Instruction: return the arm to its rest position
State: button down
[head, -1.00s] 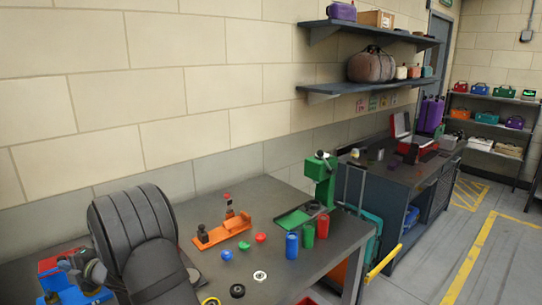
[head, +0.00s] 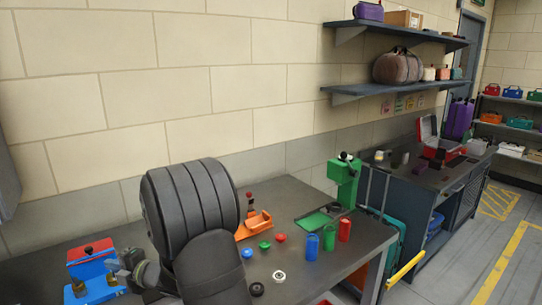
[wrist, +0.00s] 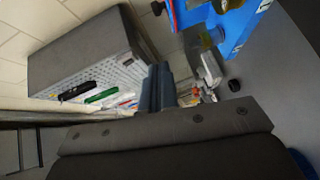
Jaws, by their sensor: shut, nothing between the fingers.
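My arm stands large and dark in the lower left of the head view, bent over the bench (head: 310,262). My gripper (head: 116,268) is small and partly hidden there, beside a blue and red fixture (head: 82,258). It is shut and holds nothing. In the wrist view the blue fixture (wrist: 238,22) shows at the upper right, and a dark part of my arm fills the bottom.
An orange fixture (head: 256,224) is partly behind my arm. Caps and rings lie near blue (head: 312,246), green and red cylinders. A green press (head: 344,182) stands at the bench's right end. Shelves (head: 400,88) hang on the wall. A pegboard with markers (wrist: 100,97) shows in the wrist view.

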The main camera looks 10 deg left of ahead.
jog(key=w+a+f, duration=0.2)
jog(key=w+a, duration=0.2)
jog(key=a, duration=0.7)
jog(key=s+d, duration=0.7)
jog(key=s, duration=0.1)
jog(key=s+d+r, duration=0.1)
jog(key=d+r, duration=0.1)
jog(key=d, duration=0.8)
jog(key=shift+w+a+r+m+t+h, duration=0.15)
jog(key=shift+w+a+t+h, duration=0.2)
jog(key=shift+w, duration=0.45)
jog(key=shift+w+a+f+m+t+h, duration=0.1)
jog(key=shift+w+a+m+t, duration=0.25)
jog(key=shift+w, duration=0.5)
jog(key=shift+w+a+r+t+h, duration=0.1)
jog(key=shift+w+a+t+h, duration=0.2)
jog(key=shift+w+a, duration=0.35)
jog(key=shift+w+d, duration=0.15)
